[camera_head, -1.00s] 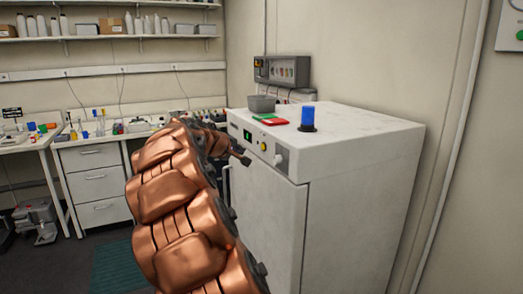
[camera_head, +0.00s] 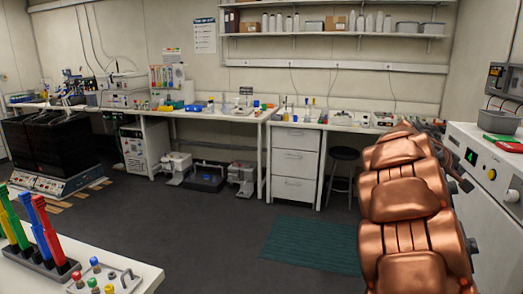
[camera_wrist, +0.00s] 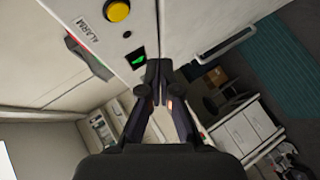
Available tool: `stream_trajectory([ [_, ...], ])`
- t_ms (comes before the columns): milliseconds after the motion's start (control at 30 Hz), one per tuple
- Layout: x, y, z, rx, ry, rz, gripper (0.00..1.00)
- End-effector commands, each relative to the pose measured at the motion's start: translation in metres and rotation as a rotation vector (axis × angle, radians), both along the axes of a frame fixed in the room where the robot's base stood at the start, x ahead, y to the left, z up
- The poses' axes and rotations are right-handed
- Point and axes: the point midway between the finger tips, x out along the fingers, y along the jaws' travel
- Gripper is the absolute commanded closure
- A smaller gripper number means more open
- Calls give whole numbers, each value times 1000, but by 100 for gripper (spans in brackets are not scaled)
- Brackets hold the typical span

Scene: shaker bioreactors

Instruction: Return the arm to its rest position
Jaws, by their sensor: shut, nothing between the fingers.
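My gripper (camera_wrist: 158,75) shows in the wrist view with its dark fingers together and nothing between them. It is close to the front of the white cabinet (camera_wrist: 185,25), beside the small green display (camera_wrist: 136,57) and the yellow button (camera_wrist: 117,10). In the head view my copper-coloured arm reaches up along the right side, next to the white cabinet (camera_head: 490,215). My gripper is hidden behind the arm in the head view, apart from perhaps a dark part at the arm's right edge.
A green mat (camera_head: 312,243) lies on the open dark floor. A stool (camera_head: 344,165) stands by the drawer unit (camera_head: 295,165) under the back bench. A table with coloured pipettes (camera_head: 45,235) is at the lower left. A grey tub (camera_head: 498,121) sits on the cabinet.

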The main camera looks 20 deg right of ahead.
Motion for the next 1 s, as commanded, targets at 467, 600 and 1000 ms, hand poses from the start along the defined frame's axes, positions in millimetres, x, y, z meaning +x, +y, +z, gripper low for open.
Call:
stream_trajectory([
  [467,-41,151,-48,312,-54,-49,100],
  [600,-62,217,-76,456,-48,-46,100],
  [1000,-157,417,-157,877,117,18,100],
])
